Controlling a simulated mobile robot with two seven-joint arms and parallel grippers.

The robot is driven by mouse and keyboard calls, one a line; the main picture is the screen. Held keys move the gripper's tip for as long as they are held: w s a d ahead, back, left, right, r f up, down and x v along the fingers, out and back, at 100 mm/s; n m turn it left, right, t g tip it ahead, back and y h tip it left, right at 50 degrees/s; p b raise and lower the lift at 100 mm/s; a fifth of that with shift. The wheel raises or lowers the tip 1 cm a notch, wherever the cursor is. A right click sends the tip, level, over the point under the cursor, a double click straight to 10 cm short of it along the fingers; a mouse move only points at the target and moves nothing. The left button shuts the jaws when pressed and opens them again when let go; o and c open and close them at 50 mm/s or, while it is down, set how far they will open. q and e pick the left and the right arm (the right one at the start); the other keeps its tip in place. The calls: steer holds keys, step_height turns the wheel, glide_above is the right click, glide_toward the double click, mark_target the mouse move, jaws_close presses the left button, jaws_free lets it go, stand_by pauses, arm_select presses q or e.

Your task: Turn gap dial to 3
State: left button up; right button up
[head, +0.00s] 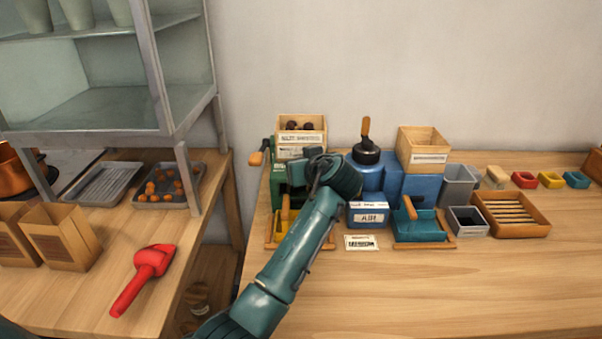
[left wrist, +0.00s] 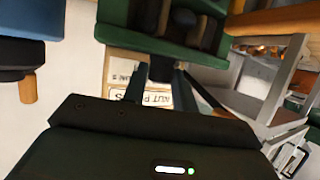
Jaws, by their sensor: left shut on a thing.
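The green machine (head: 279,172) stands at the left of the right-hand table, with a wooden hopper (head: 301,138) of dark chestnuts on top. My left gripper (head: 318,165) is at the machine's right side in the head view, partly hidden by its own wrist. In the left wrist view, the green body (left wrist: 170,42) fills the top. There my left gripper (left wrist: 160,85) is shut on a small dark part (left wrist: 161,68) against the green body, which looks like the gap dial. The dial's numbers and pointer cannot be read. My right gripper is in neither view.
A blue machine (head: 421,187) with a wooden-handled black top stands right of the green one. A blue labelled box (head: 368,215), a teal tray (head: 421,230) and a slatted wooden tray (head: 544,228) sit nearby. The table front is clear. A red scoop (head: 143,278) lies left.

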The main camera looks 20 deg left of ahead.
arm_select(q)
steer(key=shift+w+d+f+n+g+y+b, duration=0.1)
steer(key=shift+f+n+g+y+b, duration=0.05)
steer(key=shift+n+g+y+b, duration=0.3)
steer(key=shift+w+d+f+n+g+y+b, duration=0.1)
steer(key=shift+n+g+y+b, duration=0.15)
steer(key=shift+n+y+b, duration=0.3)
steer(key=n+g+y+b, duration=0.2)
steer(key=b, duration=0.1)
steer(key=shift+r+n+g, duration=0.15)
steer(key=shift+n+g, duration=0.15)
steer(key=shift+n, duration=0.1)
steer(key=shift+w+r+n+g+y+b, duration=0.1)
steer(key=shift+n+g+y+b, duration=0.3)
steer(key=shift+n+g+b, duration=0.4)
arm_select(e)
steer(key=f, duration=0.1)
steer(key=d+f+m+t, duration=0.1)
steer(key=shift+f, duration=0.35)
arm_select(q)
steer(key=o, duration=0.8)
steer(key=shift+c, duration=0.2)
steer(key=shift+o, duration=1)
steer(key=shift+r, duration=0.15)
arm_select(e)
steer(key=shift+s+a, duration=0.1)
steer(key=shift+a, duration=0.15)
